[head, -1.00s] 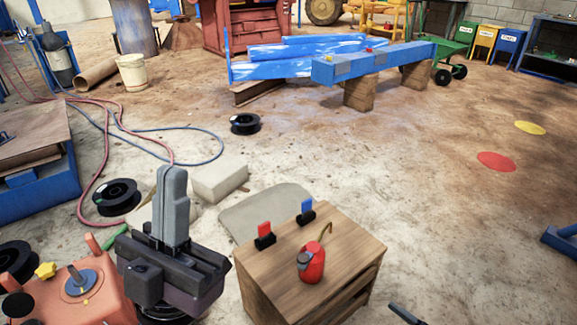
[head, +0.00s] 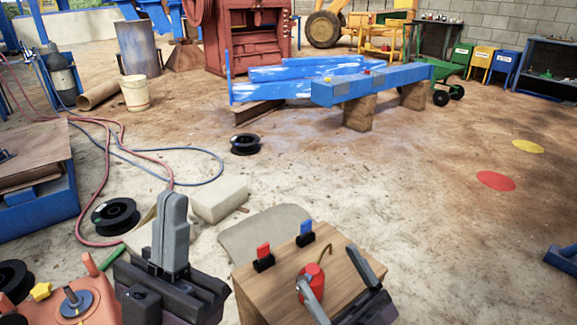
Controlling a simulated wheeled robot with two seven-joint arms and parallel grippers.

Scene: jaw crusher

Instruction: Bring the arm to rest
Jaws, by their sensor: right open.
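My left gripper (head: 170,205) points up at the lower left, its two grey fingers together with nothing visible between them. My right gripper (head: 328,266) is at the bottom centre, in front of the wooden cabinet (head: 262,285). Its two fingers stand well apart and hold nothing. A red oil can (head: 316,272) with a brass spout is on the cabinet top, seen between the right fingers and partly hidden by one of them. I cannot tell whether the finger touches it.
An orange machine part (head: 100,311) is at the lower left. Hoses and black spools (head: 115,216) lie on the left floor. Floor at right is mostly clear.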

